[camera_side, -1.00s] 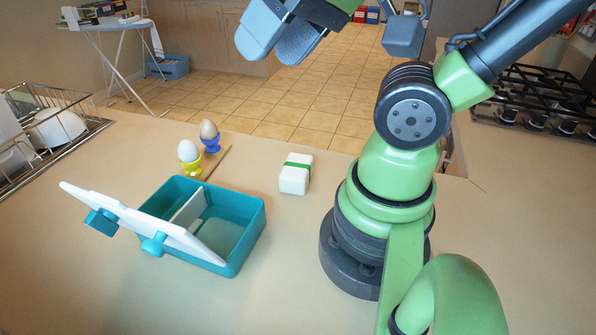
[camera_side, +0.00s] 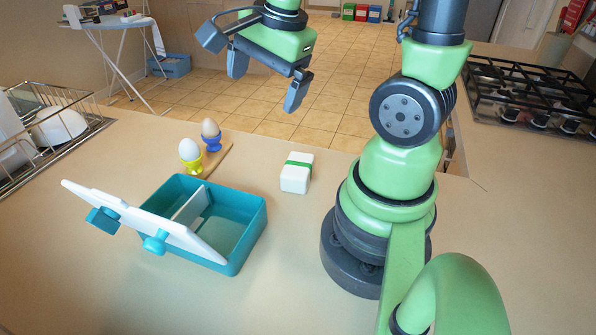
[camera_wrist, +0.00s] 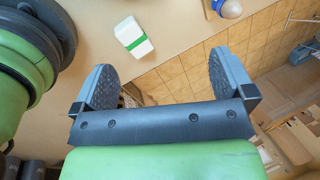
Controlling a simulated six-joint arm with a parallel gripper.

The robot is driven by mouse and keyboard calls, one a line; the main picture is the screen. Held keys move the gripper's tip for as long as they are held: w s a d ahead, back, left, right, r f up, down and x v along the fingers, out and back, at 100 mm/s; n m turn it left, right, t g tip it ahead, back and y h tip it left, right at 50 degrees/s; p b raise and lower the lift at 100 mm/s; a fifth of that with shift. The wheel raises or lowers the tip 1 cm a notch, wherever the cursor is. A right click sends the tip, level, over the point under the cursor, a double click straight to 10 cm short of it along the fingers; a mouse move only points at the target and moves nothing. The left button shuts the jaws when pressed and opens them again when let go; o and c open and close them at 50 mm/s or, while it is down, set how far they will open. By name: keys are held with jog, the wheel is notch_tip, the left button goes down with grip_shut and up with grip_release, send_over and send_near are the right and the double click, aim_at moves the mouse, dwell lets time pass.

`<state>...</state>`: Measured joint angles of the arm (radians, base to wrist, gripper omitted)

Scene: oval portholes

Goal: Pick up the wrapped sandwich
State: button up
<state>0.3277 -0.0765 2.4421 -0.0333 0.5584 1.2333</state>
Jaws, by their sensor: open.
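The wrapped sandwich (camera_side: 297,172) is a small white block with a green band around it. It lies on the counter between the teal box and my arm's base. In the wrist view the sandwich (camera_wrist: 133,37) shows at the upper left, beyond my left finger. My gripper (camera_side: 267,84) is raised well above the counter, up and slightly left of the sandwich in the side view. In the wrist view my gripper (camera_wrist: 162,78) has its fingers wide apart with nothing between them.
A teal box (camera_side: 250,234) with a divider and a white tilted lid (camera_side: 146,222) stands left of the sandwich. Two eggs in cups, yellow (camera_side: 191,165) and blue (camera_side: 212,143), stand by a small board (camera_side: 220,158). A dish rack (camera_side: 50,128) is far left. Counter around the sandwich is clear.

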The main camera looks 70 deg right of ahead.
jog(key=d+f+m+g, duration=0.2)
jog(key=d+f+m, duration=0.2)
jog(key=f+m, duration=0.25)
jog(key=m+g, duration=0.1)
jog(key=m, duration=0.7)
send_over(298, 164)
jog(key=shift+y, duration=0.3)
notch_tip(298, 164, down, 6)
jog(key=shift+w+r, duration=0.1)
jog(key=shift+r, duration=0.05)
jog(key=shift+f, duration=5)
jog(key=c, duration=0.6)
